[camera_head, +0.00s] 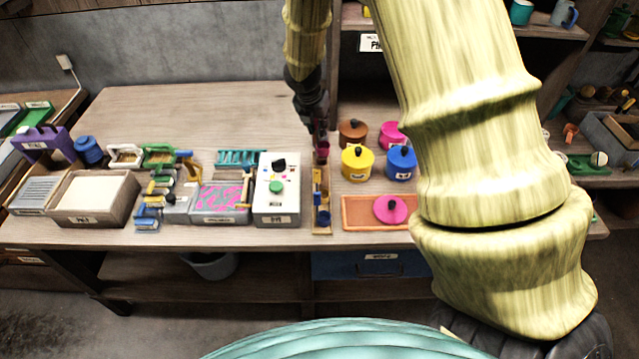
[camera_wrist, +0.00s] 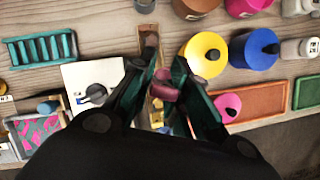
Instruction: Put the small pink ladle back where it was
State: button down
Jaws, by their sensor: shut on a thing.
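My gripper (camera_head: 318,128) points down over the bench, and its fingers also show in the wrist view (camera_wrist: 165,76). It is shut on the small pink ladle (camera_wrist: 165,87), whose dark pink cup shows between the fingertips; its handle is mostly hidden. In the head view the ladle (camera_head: 321,152) is a small pink patch under the gripper. Directly below is a narrow wooden rack (camera_head: 316,180) with a blue cup (camera_head: 323,218) at its near end. I cannot tell whether the ladle touches the rack.
A white box with knobs (camera_head: 292,205) stands close left of the rack. Yellow (camera_head: 357,164), blue (camera_head: 401,164), brown (camera_head: 352,133) and pink (camera_head: 391,135) lidded pots stand to the right. An orange tray (camera_head: 361,213) holds a pink lid (camera_head: 391,209). The back left bench is clear.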

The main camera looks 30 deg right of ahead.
jog(key=shift+w+f+b, duration=0.1)
jog(key=shift+f+b, duration=0.25)
jog(key=shift+f, duration=0.45)
notch_tip(320, 180, down, 10)
jog(key=p, duration=0.2)
jog(key=shift+f, duration=0.15)
jog(key=c, duration=1.4)
grip_release()
jog(key=shift+o, duration=0.2)
jog(key=b+v, duration=0.2)
jog(key=v, duration=1)
jog(key=shift+r, duration=0.25)
